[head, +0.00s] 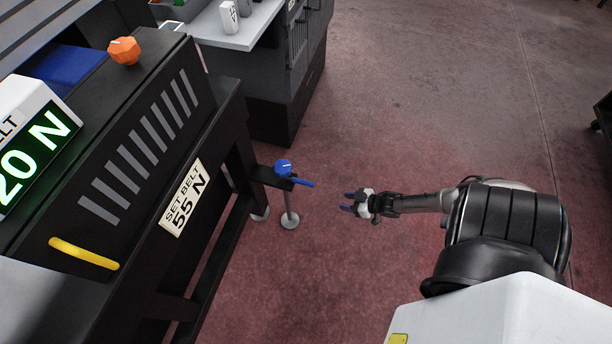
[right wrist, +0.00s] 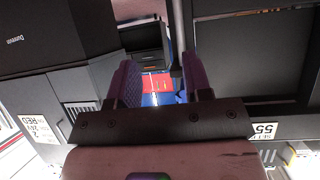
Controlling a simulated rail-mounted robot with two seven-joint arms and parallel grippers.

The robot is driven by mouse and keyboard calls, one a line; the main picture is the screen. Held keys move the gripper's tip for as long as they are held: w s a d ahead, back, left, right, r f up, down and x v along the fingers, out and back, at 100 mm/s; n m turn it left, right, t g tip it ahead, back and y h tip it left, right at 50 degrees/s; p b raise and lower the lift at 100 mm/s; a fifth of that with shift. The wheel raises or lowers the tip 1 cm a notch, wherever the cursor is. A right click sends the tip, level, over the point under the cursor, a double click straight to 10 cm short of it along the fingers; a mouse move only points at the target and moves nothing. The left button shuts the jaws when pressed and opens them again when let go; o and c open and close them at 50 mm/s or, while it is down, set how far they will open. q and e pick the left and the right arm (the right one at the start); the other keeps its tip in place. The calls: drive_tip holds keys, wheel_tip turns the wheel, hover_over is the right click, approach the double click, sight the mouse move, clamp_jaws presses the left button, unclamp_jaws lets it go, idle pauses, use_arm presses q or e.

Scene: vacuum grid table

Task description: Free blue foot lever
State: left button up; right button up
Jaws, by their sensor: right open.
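The blue foot lever (head: 302,182) sticks out to the right from a dark bracket low on the black machine, beside a blue knob (head: 283,167). A thin metal post on a round foot stands below the bracket. My right gripper (head: 348,202) is open and empty, to the right of the lever with a gap between them. In the right wrist view its two purple-grey fingers (right wrist: 160,85) are spread. Small blue and red patches show between them; I cannot tell whether they are the lever. My left gripper is not in view.
The black machine (head: 125,150) carries a "20 N" display (head: 35,150), a "SET BELT 55 N" sign (head: 184,197), an orange knob (head: 125,50) and a yellow handle (head: 84,253). A dark cabinet (head: 290,90) stands behind. The reddish floor (head: 430,110) around my right arm is clear.

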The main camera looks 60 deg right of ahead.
sight(306, 182)
wheel_tip(306, 182, up, 8)
drive_tip(key=w+a+m+t+y, duration=0.1)
drive_tip(key=w+a+t+y, duration=0.15)
drive_tip(key=t, duration=0.35)
drive_tip(key=b+x, duration=0.1)
drive_tip(key=x, duration=0.2)
drive_tip(key=b+x, duration=0.2)
drive_tip(key=x, duration=0.2)
drive_tip(key=d+b+x, duration=0.1)
drive_tip(key=x, duration=0.3)
drive_tip(key=shift+f, duration=0.35)
drive_tip(key=shift+b+x, duration=0.4)
drive_tip(key=shift+x, duration=0.65)
drive_tip(key=shift+r, duration=0.1)
drive_tip(key=shift+c, duration=0.3)
drive_tip(key=c, duration=0.4)
clamp_jaws()
